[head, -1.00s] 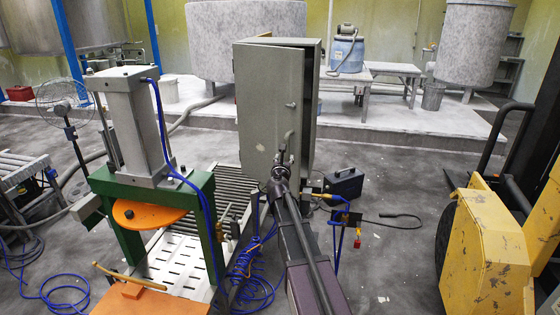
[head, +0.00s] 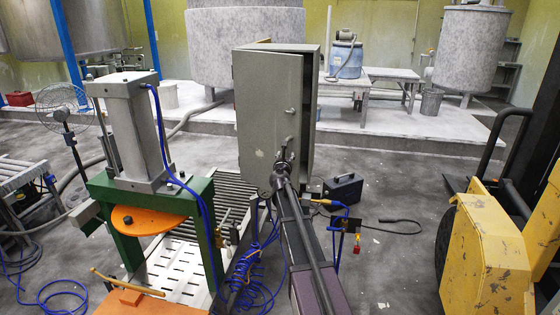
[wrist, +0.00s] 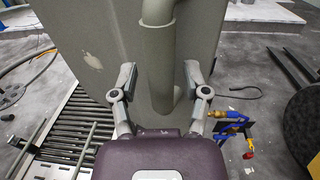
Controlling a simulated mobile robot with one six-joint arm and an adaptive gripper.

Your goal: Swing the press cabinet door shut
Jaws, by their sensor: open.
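The grey press cabinet (head: 312,130) stands upright behind the press. Its door (head: 262,110) faces me, and a dark gap along its right edge shows that it stands ajar. The door panel also fills the upper middle of the wrist view (wrist: 105,40). A thick grey upright bar handle (wrist: 160,65) stands out from the door. My gripper (head: 281,165) is at the lower right part of the door. In the wrist view its two fingers are spread, one on each side of the handle, with visible space between them and the bar. How deep the fingers reach is unclear.
The green-framed press (head: 150,190) with an orange disc stands close on the left. A slatted roller conveyor (head: 228,190) runs beside the cabinet. Blue hoses (head: 255,265) hang by my arm. A black case (head: 343,188) lies right of the cabinet, and a yellow forklift (head: 485,245) stands farther right.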

